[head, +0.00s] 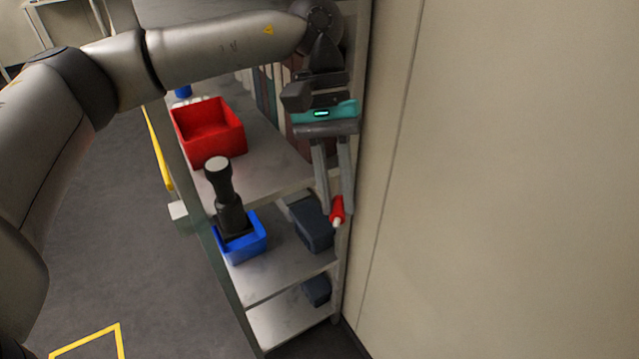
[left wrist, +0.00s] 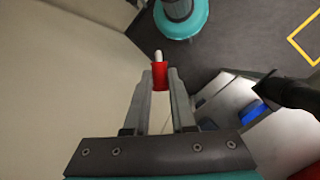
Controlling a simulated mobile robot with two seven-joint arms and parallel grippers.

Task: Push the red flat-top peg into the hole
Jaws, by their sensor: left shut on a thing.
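My left gripper (head: 337,208) hangs fingers-down at the right side of the shelf unit, close to the pale wall. It is shut on the red peg (head: 337,210), which has a white end pointing down. In the left wrist view the red peg (left wrist: 160,77) sits between the two fingertips of my left gripper (left wrist: 160,74), its white end pointing away from the palm. The peg is held in the air, apart from the shelf and wall as far as I can tell. No hole is visible in either view. My right gripper is not in view.
A red bin (head: 208,146) stands on the upper shelf. The pale wall (head: 500,180) borders the right; open floor (head: 110,220) lies left.

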